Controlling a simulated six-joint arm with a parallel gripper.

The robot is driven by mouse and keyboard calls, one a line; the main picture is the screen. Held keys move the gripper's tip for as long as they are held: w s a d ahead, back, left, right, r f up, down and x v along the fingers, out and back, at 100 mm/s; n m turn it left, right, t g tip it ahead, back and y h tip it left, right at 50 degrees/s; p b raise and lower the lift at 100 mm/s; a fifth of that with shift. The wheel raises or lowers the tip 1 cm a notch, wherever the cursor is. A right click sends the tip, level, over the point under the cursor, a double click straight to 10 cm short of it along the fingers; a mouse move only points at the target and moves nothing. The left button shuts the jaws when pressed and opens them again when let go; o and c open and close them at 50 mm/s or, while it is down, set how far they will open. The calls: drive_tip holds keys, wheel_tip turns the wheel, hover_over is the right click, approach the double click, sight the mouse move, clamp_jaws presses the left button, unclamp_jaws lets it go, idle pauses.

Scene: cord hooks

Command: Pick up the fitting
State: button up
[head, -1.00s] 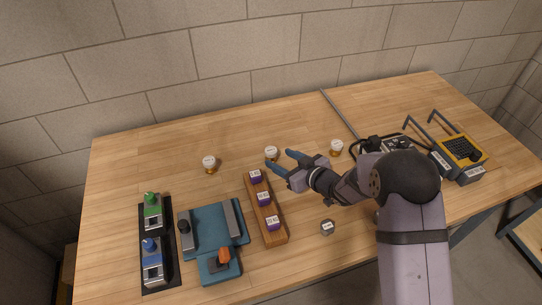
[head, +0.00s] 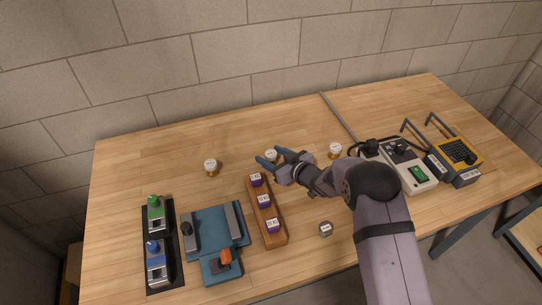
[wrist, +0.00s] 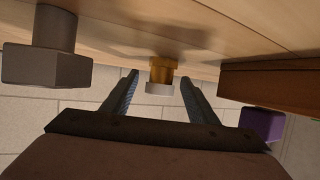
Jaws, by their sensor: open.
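Three small brass fittings with white labelled tops stand on the table in the head view: a left one (head: 211,167), a middle one (head: 271,155) and a right one (head: 335,150). My gripper (head: 272,158) is open at the middle fitting, with its blue fingers on either side of it in the picture. In the wrist view the picture is upside down, and a brass fitting with a pale top (wrist: 160,76) shows between the open fingertips (wrist: 160,78). It stands upright on the table and appears untouched. I cannot tell how deep it sits between the fingers.
A wooden rack (head: 279,236) with purple labelled pieces stands just in front. A grey hex-headed piece (head: 326,229) stands to the right of the rack; a similar grey piece (wrist: 45,55) shows in the wrist view. Blue fixture (head: 220,225) left, devices (head: 415,175) right.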

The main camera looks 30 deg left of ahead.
sight(271, 152)
drive_tip(key=shift+w+a+f, duration=0.1)
drive_tip(key=shift+a+f, duration=0.1)
drive_tip(key=shift+a, duration=0.05)
drive_tip(key=c, duration=1.2)
drive_tip(key=shift+r, duration=0.1)
wheel_tip(271, 152, up, 10)
drive_tip(key=shift+b, duration=1.05)
